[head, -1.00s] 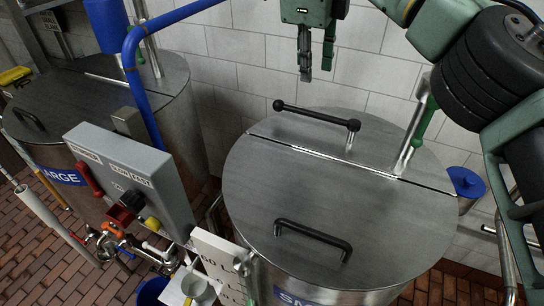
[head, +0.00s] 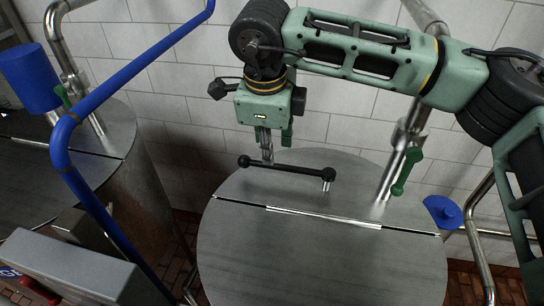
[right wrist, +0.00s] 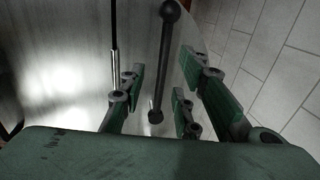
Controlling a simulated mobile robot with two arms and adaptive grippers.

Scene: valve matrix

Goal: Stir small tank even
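The small tank (head: 310,255) is a round steel tank with a flat lid split by a seam. A black stir bar (head: 290,168) with ball ends lies level above the back part of the lid, on a short steel post near its right end. My right gripper (head: 274,140) points down just behind the bar's left part. In the right wrist view the bar (right wrist: 162,65) runs between the open green fingers (right wrist: 165,85), with no finger visibly closed on it. I cannot tell if they touch it. My left gripper is not in view.
A blue pipe (head: 100,105) crosses the left side. The large tank (head: 112,140) stands at the left, with a grey control box (head: 70,270) in front. A steel pipe with a green valve lever (head: 405,172) rises at the lid's right, near a blue cap (head: 442,210).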

